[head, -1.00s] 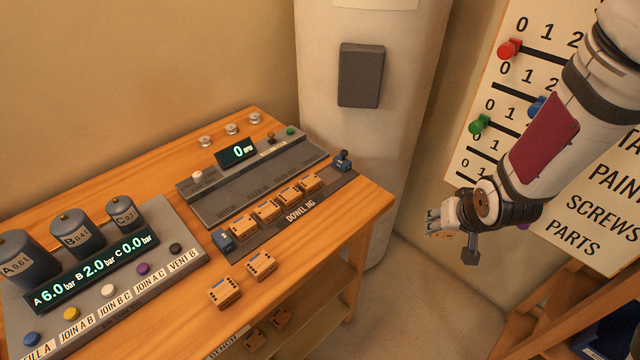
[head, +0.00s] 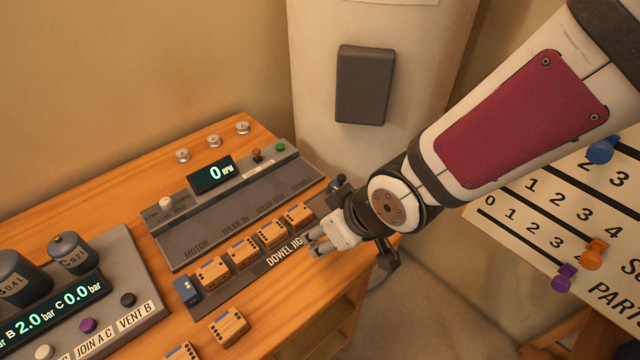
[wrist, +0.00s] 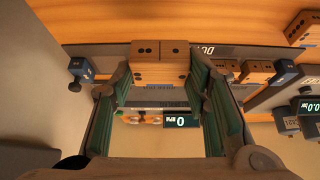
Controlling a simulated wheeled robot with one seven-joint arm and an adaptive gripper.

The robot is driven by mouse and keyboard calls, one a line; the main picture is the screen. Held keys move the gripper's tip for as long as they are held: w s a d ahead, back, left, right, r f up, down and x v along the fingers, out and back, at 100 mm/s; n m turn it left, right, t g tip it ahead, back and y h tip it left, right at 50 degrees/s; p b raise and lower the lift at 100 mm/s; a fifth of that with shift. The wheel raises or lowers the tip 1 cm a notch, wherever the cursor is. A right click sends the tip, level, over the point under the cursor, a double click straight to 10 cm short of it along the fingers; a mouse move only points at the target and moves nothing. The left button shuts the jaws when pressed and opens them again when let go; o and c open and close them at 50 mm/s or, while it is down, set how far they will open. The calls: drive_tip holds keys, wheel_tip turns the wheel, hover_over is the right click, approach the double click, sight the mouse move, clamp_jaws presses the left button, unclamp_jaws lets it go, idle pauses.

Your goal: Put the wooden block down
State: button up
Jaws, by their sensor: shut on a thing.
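My gripper (head: 316,240) is at the right end of the dowel jig, above the workbench's right edge. In the wrist view my gripper (wrist: 160,80) is shut on a wooden block (wrist: 160,52), which has dark holes and a centre line on its face. The block sits between the two green-padded fingers. In the head view the held block is hidden by the gripper. The dowel jig (head: 237,291) holds a row of several similar blocks (head: 243,253) between blue end pieces (head: 187,290).
Two loose blocks, one of them here (head: 229,325), lie on the bench (head: 265,325) in front of the jig. A grey motor panel (head: 225,222) with a display reading 0 stands behind it. A pressure console (head: 135,275) is at left. A white column (head: 385,170) rises behind the bench.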

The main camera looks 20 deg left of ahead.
drive_tip(key=w+a, duration=0.1)
drive_tip(key=w, duration=0.3)
drive_tip(key=w+a+f+b, duration=0.1)
drive_tip(key=w+a, duration=0.1)
drive_tip(key=w, duration=0.2)
drive_tip(key=w+a, duration=0.1)
drive_tip(key=w, duration=0.4)
drive_tip(key=shift+a+f, duration=0.15)
drive_tip(key=shift+a, duration=0.25)
drive_tip(key=shift+w+f, duration=0.1)
drive_tip(key=shift+w, duration=0.05)
drive_tip(key=shift+f+b, duration=0.65)
drive_tip(key=shift+f, duration=1.05)
drive_tip(key=shift+f, duration=0.1)
drive_tip(key=shift+f+b, duration=0.35)
drive_tip(key=shift+b, duration=0.1)
drive_tip(key=shift+f, duration=0.15)
drive_tip(key=o, duration=0.8)
